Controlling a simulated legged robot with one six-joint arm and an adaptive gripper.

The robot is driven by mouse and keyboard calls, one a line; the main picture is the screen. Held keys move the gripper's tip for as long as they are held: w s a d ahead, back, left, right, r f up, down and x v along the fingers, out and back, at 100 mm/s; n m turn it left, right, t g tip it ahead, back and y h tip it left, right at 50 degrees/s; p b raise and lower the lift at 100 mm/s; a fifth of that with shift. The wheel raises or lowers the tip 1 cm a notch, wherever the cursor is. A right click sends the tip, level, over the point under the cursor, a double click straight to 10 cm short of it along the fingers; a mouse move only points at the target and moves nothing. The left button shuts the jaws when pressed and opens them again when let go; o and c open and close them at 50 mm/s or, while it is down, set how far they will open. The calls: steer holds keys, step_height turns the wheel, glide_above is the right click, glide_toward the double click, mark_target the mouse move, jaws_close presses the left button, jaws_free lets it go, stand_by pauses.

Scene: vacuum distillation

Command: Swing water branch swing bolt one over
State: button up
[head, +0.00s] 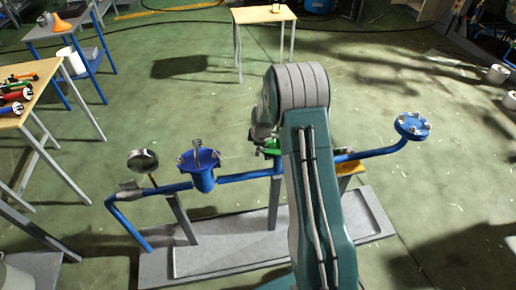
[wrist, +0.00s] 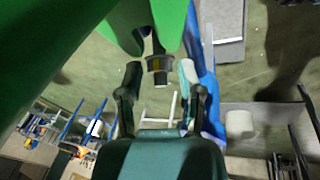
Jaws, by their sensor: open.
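A blue pipe rig (head: 240,176) carries a blue flanged pot (head: 203,172) with upright bolts on its rim. A bolt-studded blue flange (head: 412,125) ends the pipe at the right. A green part (head: 268,148) on the pipe is mostly hidden behind my arm. In the wrist view a large green fitting (wrist: 168,22) has a bolt with a dark, collared nut (wrist: 160,66) between its two lugs. My gripper (wrist: 160,71) is open, with one fingertip on each side of the bolt end and visible gaps. Which swing bolt this is, I cannot tell.
The rig stands on a grey tray (head: 150,268) on the green floor. A round gauge (head: 143,160) rises at its left. A wooden-topped table (head: 262,14) stands behind; another at the left holds coloured tools (head: 18,88). Open floor lies behind the rig.

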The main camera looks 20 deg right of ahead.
steer(key=v, duration=1.1)
steer(key=shift+r, duration=0.1)
